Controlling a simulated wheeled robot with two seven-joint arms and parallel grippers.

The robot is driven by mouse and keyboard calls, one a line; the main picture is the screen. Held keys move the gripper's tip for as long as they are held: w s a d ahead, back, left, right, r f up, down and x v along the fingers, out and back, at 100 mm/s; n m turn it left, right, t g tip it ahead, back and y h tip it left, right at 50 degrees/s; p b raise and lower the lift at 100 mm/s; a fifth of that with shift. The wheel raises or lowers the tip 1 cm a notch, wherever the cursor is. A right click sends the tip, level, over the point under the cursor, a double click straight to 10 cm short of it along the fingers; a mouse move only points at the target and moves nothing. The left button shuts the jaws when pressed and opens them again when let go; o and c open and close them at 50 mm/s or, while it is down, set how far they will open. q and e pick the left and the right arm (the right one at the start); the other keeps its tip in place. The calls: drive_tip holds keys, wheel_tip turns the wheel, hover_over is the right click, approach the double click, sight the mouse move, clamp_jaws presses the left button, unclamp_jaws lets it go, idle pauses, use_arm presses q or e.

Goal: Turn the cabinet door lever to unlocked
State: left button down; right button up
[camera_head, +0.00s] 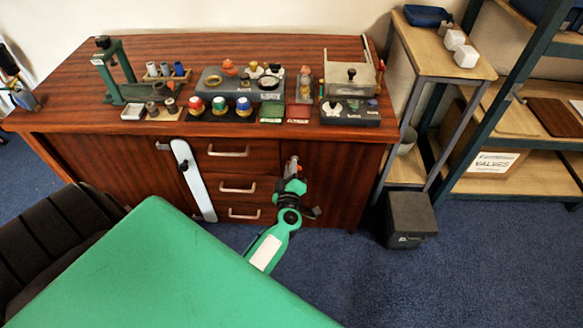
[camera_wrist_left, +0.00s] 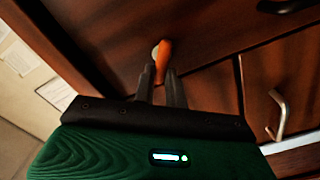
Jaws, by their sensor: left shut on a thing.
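The cabinet door lever (camera_wrist_left: 163,60) is a small orange handle with a pale round mount, on the dark red-brown wooden door (camera_wrist_left: 110,40). In the wrist view my left gripper (camera_wrist_left: 163,82) has its two dark fingers closed on the lever's lower end, and the lever sticks out above the fingertips. In the head view my left gripper (camera_head: 291,168) is at the cabinet front, just right of the drawers, and mostly hides the lever. My right gripper is not in view.
Drawers with metal handles (camera_head: 238,188) are left of the lever. Jars and fixtures cover the desk top (camera_head: 60,75). A dark box (camera_head: 410,220) stands on the floor at the right, by the shelves (camera_head: 505,190).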

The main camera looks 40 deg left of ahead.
use_arm(q)
drive_tip(key=n, duration=0.4)
drive_tip(key=n+b, duration=0.1)
drive_tip(key=n, duration=0.1)
drive_tip(key=shift+a+f, duration=0.1)
drive_tip(key=shift+f, duration=0.3)
drive_tip(key=shift+n, duration=0.7)
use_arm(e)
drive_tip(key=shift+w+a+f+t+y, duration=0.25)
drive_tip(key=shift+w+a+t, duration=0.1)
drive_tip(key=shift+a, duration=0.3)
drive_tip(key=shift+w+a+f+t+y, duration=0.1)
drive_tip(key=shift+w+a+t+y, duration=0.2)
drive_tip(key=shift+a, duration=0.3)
use_arm(q)
drive_tip(key=c, duration=1.4)
unclamp_jaws()
drive_tip(key=shift+c, duration=0.2)
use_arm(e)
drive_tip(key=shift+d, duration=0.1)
use_arm(q)
drive_tip(key=shift+s, duration=0.15)
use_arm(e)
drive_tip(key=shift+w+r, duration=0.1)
